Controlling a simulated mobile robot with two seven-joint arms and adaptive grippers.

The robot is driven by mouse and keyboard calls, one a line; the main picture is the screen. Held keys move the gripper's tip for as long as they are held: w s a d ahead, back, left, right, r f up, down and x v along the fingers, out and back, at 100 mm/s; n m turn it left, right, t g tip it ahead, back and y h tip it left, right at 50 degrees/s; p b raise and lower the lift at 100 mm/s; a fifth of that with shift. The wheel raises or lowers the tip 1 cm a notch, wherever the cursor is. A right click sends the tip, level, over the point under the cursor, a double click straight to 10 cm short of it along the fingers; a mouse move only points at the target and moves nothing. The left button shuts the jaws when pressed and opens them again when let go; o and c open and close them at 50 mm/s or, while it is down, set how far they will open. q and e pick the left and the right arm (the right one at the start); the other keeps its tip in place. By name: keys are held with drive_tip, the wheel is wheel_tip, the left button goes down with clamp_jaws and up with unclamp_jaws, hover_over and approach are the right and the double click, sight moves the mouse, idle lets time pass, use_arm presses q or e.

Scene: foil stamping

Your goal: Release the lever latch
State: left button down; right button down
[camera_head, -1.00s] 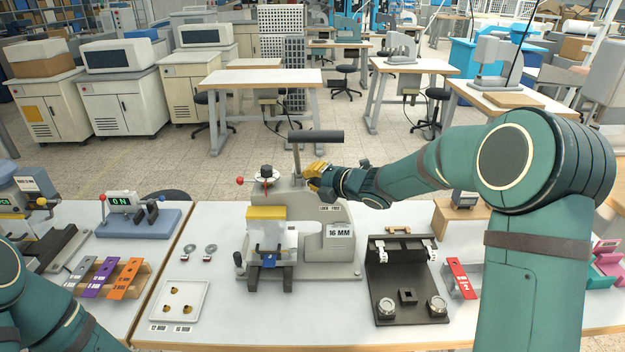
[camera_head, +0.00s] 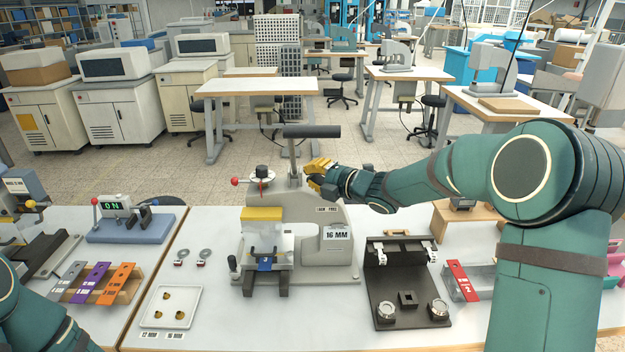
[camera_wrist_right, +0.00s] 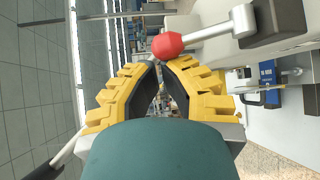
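The grey stamping press (camera_head: 330,225) stands mid-table with a "LOCK FREE" label, a black-handled lever (camera_head: 312,131) on top and a small red knob (camera_head: 235,182) at its left. My right gripper (camera_head: 316,173), yellow-fingered, is at the press's upper right, just above the label. In the right wrist view its fingertips (camera_wrist_right: 161,62) are close together, with a red-knobbed lever (camera_wrist_right: 205,33) just beyond them. Nothing shows held between the fingers. Whether they touch the knob I cannot tell. In the head view my gripper seems to hide this lever. Only my left arm shows, at lower left.
Right of the press is a black fixture (camera_head: 405,300) with two round gauges. In front left is a white tray (camera_head: 150,322) with small gold pieces. Coloured strips (camera_head: 95,282) and a counter (camera_head: 115,205) stand at left.

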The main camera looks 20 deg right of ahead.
use_arm(q)
drive_tip(key=shift+s+f+b, duration=0.25)
drive_tip(key=shift+f+b, duration=0.3)
drive_tip(key=shift+f, duration=0.1)
drive_tip(key=shift+s+f+b, duration=0.2)
drive_tip(key=shift+f+b, duration=0.35)
drive_tip(key=shift+f, duration=0.05)
use_arm(e)
drive_tip(key=shift+s+d+r+m+t+y, duration=0.1)
drive_tip(key=shift+d+r+m+t+y, duration=0.1)
drive_tip(key=shift+d+m+t+y, duration=0.25)
use_arm(q)
drive_tip(key=shift+s+f+b, duration=0.15)
drive_tip(key=shift+f+b, duration=0.3)
use_arm(e)
drive_tip(key=shift+d+m, duration=0.15)
drive_tip(key=shift+m, duration=0.1)
use_arm(q)
drive_tip(key=shift+f+b, duration=0.45)
use_arm(e)
drive_tip(key=shift+s+d+r+t, duration=0.1)
drive_tip(key=shift+d+r+t, duration=0.05)
drive_tip(key=shift+t, duration=0.2)
use_arm(q)
drive_tip(key=shift+f, duration=0.1)
